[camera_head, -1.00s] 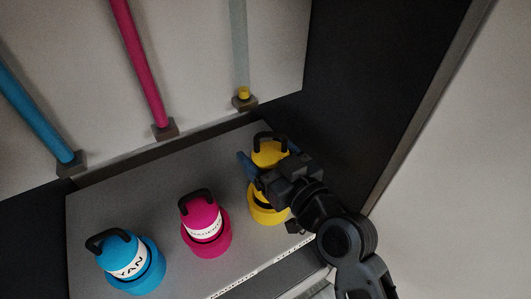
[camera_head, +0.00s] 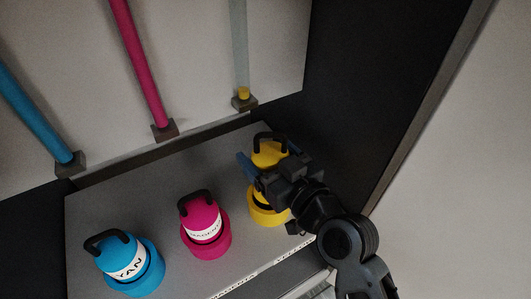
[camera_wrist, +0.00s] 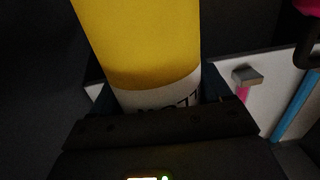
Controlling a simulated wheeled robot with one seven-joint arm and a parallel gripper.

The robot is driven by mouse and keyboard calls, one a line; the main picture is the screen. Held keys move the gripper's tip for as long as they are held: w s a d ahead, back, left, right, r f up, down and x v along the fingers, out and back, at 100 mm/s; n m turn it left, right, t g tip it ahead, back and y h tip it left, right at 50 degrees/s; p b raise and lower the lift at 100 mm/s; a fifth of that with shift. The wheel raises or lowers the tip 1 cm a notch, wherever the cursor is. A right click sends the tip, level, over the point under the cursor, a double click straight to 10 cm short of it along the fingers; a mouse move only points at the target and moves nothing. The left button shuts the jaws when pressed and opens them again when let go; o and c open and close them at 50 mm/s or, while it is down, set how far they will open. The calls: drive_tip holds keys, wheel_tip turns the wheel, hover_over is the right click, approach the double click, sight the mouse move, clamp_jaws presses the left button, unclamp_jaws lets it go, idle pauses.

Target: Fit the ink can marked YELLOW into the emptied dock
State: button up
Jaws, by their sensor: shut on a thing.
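The yellow ink can (camera_head: 268,154) stands at the right end of the grey shelf, with a black handle on top. Below it is a yellow ring-shaped dock (camera_head: 268,215); my gripper and arm hide part of where they meet, so I cannot tell how deep the can sits. My gripper (camera_head: 262,173) is shut on the can from the right. In the wrist view the yellow can (camera_wrist: 140,45) fills the space between the fingers (camera_wrist: 160,95), and part of its white label with dark letters shows.
A magenta can (camera_head: 200,215) and a cyan can (camera_head: 125,255) stand in their docks to the left on the grey shelf (camera_head: 160,170). Behind are a cyan tube, a magenta tube and a clear tube (camera_head: 240,50) with a little yellow at its bottom. A dark wall (camera_head: 370,90) is close on the right.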

drive_tip(key=shift+f+b, duration=3.3)
drive_tip(key=shift+b, duration=0.5)
drive_tip(key=o, duration=1.4)
drive_tip(key=shift+c, duration=0.2)
drive_tip(key=shift+s+d+f, duration=0.1)
drive_tip(key=shift+s+d, duration=0.1)
drive_tip(key=shift+s, duration=0.05)
drive_tip(key=v, duration=0.7)
drive_tip(key=shift+b, duration=0.35)
drive_tip(key=shift+s, duration=0.1)
